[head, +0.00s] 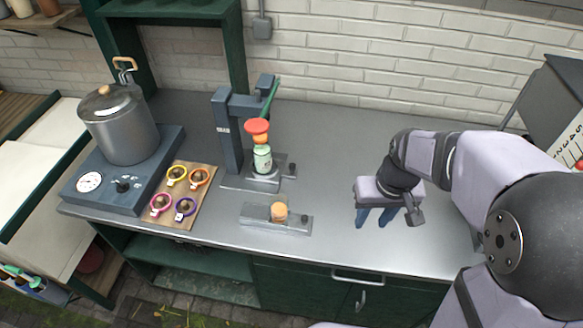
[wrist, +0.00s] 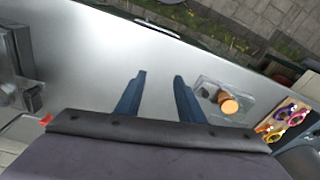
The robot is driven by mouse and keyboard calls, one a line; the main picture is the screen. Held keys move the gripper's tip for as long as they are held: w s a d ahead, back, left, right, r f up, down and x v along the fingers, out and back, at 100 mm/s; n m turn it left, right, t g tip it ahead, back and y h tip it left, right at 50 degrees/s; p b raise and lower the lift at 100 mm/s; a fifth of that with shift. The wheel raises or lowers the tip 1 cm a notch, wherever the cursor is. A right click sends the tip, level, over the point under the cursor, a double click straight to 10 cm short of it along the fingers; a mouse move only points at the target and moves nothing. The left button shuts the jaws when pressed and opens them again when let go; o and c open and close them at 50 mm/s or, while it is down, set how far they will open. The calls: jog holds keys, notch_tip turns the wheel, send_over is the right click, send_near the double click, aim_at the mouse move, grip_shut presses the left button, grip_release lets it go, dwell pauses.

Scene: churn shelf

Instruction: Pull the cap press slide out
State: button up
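The cap press (head: 229,130) is a dark blue-grey stand with a green lever (head: 270,95) and a red head (head: 257,127). A pale green jar (head: 262,160) with an orange top stands beneath the head, upright on the press's flat grey base. A dark knob (head: 292,170) sticks out at the right end of this base, where the slide seems to be. My gripper (head: 375,217) is over the counter, right of the press and apart from it. Its blue fingers (wrist: 158,92) are spread with nothing between them. The press is not clearly visible in the wrist view.
A low grey fixture (head: 255,218) with an orange-tan round piece (head: 279,211) lies in front of the press; it also shows in the wrist view (wrist: 208,88). A pot (head: 122,130) and a board (head: 205,210) of colored rings are to the left. The counter (head: 335,150) between press and gripper is clear.

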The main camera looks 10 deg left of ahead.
jog(key=w+a+f+n+t+y+b, duration=0.1)
jog(key=w+a+f+n+b, duration=0.15)
jog(key=w+a, duration=0.75)
jog(key=n+t+y+b, duration=0.1)
jog(key=n+y+b, duration=0.1)
jog(key=n+b, duration=0.2)
send_near(293, 165)
jog(key=shift+p+x, duration=1.3)
jog(key=shift+x, duration=2.9)
jog(key=shift+s+a, duration=0.1)
jog(key=shift+c, duration=0.7)
grip_shut()
